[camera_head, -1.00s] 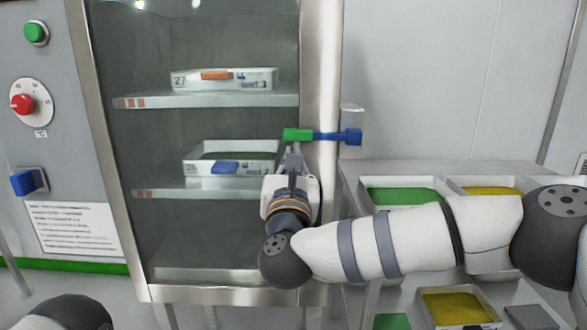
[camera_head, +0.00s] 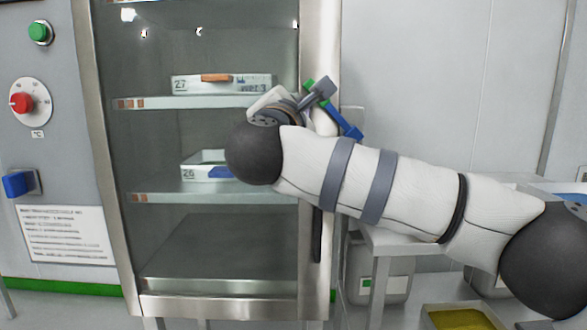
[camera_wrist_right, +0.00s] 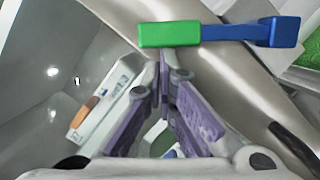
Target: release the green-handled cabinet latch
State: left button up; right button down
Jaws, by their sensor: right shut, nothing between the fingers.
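The latch has a green handle end (camera_head: 309,85) and a blue lever (camera_head: 346,123) running down to the right, at the cabinet's right door frame. It stands tilted, with the green end up and left. In the right wrist view the green handle (camera_wrist_right: 170,34) and blue part (camera_wrist_right: 245,32) lie across the top. My right gripper (camera_head: 320,88) is at the green end and covers part of the lever. Its fingertips (camera_wrist_right: 164,62) are shut together, empty, just below the green handle; I cannot tell whether they touch it. My left gripper is not in view.
The glass-fronted cabinet (camera_head: 310,200) holds a tray marked 27 (camera_head: 190,86) and a lower one marked 26 (camera_head: 190,172). A black vertical handle (camera_head: 317,250) is on its right frame. My right arm hides much of the table (camera_head: 385,238). A red dial (camera_head: 21,103) is at left.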

aim_at(338, 70)
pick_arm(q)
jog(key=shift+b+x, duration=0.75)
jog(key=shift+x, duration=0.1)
pick_arm(e)
jog(key=shift+d+r+m+g, duration=0.2)
jog(key=shift+d+r+m, duration=0.85)
jog(key=shift+d+r, duration=0.45)
jog(key=shift+d+r+m+g, duration=0.2)
jog(key=shift+d+r+m, duration=0.95)
jog(key=shift+d, duration=0.55)
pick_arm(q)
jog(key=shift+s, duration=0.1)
pick_arm(e)
jog(key=shift+d+r, duration=0.1)
jog(key=shift+r, duration=0.05)
